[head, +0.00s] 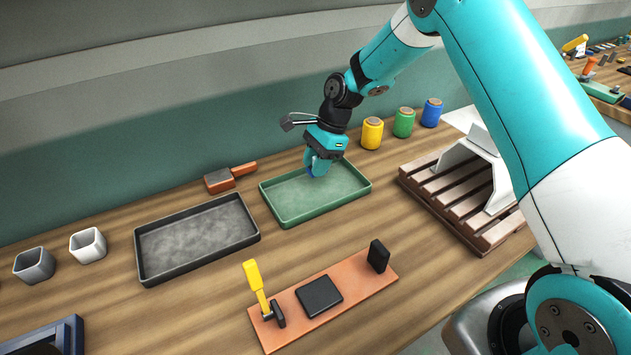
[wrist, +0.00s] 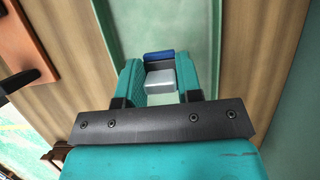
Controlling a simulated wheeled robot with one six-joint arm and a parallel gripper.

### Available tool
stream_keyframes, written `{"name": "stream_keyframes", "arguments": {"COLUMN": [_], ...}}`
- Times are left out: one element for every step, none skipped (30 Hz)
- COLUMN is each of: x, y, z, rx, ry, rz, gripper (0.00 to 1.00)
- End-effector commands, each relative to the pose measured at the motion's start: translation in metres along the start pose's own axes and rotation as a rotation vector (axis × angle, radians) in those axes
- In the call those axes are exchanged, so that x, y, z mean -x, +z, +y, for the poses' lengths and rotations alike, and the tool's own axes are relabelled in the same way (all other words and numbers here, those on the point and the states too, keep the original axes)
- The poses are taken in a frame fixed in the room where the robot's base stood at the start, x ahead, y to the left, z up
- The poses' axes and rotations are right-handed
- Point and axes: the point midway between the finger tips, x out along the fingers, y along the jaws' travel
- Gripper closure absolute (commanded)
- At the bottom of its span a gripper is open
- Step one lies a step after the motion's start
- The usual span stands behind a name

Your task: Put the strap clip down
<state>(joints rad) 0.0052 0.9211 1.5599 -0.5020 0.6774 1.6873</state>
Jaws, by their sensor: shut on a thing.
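My gripper (head: 318,165) is over the green tray (head: 285,216) in the head view, pointing down. In the wrist view my gripper (wrist: 159,78) is shut on the strap clip (wrist: 160,80), a small pale grey block with a dark and blue end (wrist: 159,55). In the head view only a bit of blue (head: 310,172) shows at the fingertips; the fingers hide the rest. The green tray's floor also shows beyond the clip in the wrist view (wrist: 170,25). I cannot tell whether the clip touches the tray floor. The green tray is otherwise empty.
An empty dark grey tray (head: 141,255) lies to the left, with a brush (head: 220,180) behind. Yellow (head: 372,133), green (head: 404,122) and blue (head: 432,112) spools stand behind right. A pallet (head: 455,212) is right.

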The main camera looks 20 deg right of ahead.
Motion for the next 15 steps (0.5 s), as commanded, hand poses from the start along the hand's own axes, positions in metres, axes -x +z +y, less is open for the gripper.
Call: {"name": "stream_keyframes", "arguments": {"x": [-0.007, -0.011, -0.014, -0.016, -0.017, -0.019, -0.022, -0.024, -0.029, -0.033, -0.037, -0.044, -0.048, -0.052, -0.056], "y": [-0.002, -0.004, -0.005, -0.005, -0.006, -0.007, -0.007, -0.008, -0.010, -0.011, -0.013, -0.016, -0.018, -0.019, -0.021], "z": [0.000, 0.000, -0.001, -0.001, -0.001, -0.001, -0.001, -0.001, 0.000, 0.000, 0.000, 0.000, 0.000, 0.000, 0.000], "rx": [0.000, 0.000, 0.001, 0.001, 0.002, 0.002, 0.002, 0.002, 0.002, 0.003, 0.002, 0.002, 0.002, 0.002, 0.002], "ry": [0.002, 0.002, 0.000, 0.000, 0.000, 0.000, 0.001, 0.002, 0.002, 0.002, 0.002, 0.003, 0.004, 0.003, 0.001], "rz": [0.000, 0.000, 0.001, 0.001, 0.001, 0.001, 0.001, 0.001, 0.001, 0.000, 0.000, 0.000, 0.000, 0.000, 0.000], "gripper": [0.94, 0.94, 0.94, 0.94, 0.94, 0.94, 0.94, 0.94, 0.94, 0.94, 0.94, 0.94, 0.94, 0.94, 0.94]}}
